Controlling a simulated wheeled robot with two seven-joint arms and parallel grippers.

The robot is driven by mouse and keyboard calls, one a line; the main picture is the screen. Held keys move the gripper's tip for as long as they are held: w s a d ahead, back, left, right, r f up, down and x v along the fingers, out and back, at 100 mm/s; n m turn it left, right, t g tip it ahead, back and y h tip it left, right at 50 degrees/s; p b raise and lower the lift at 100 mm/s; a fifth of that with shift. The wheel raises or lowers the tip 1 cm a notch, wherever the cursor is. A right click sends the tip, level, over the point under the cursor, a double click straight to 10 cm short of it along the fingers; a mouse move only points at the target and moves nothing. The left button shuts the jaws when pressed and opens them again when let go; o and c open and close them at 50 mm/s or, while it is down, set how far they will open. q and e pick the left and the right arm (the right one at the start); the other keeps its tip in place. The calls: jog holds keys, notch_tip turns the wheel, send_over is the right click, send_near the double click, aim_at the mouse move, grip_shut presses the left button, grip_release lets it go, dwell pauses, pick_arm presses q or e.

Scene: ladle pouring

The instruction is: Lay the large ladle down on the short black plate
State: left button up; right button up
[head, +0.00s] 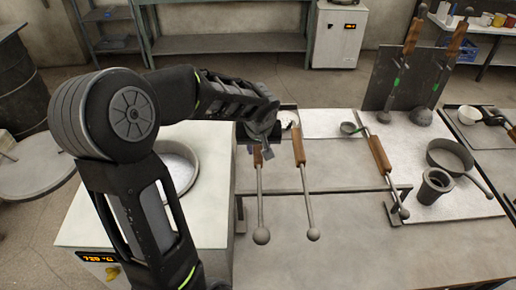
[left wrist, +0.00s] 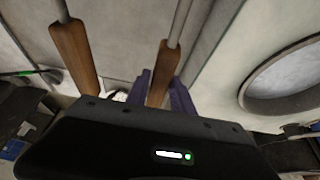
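In the head view, my left gripper (head: 261,151) is at the wooden handle of a long-handled tool (head: 260,205) with a round grey end. In the left wrist view, its purple fingers (left wrist: 162,90) lie on either side of that handle (left wrist: 165,62). Whether they press on it is unclear. A second, similar tool (head: 306,190) lies to its right; its handle (left wrist: 75,55) shows at left in the wrist view. Two ladles (head: 391,102) (head: 421,117) lean upright against a tall dark board (head: 375,75). I cannot tell which is the large ladle or identify the short black plate.
Another wooden-handled tool (head: 380,155), a small dark cup (head: 351,128), a dark pan (head: 450,155) and a black cylinder (head: 433,186) are at the right. A round furnace opening (head: 191,160) is beside my left arm. The front tabletop (head: 350,250) is mostly clear.

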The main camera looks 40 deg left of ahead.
pick_arm(q)
jog(key=o, duration=0.4)
jog(key=shift+s+f, duration=0.15)
jog(key=shift+f, duration=0.05)
jog(key=shift+d+r, duration=0.15)
jog(key=shift+r, duration=0.4)
jog(key=b+v, duration=0.1)
jog(key=v, duration=0.6)
notch_tip(320, 180, up, 7)
jog(key=p, duration=0.4)
dwell(0.3)
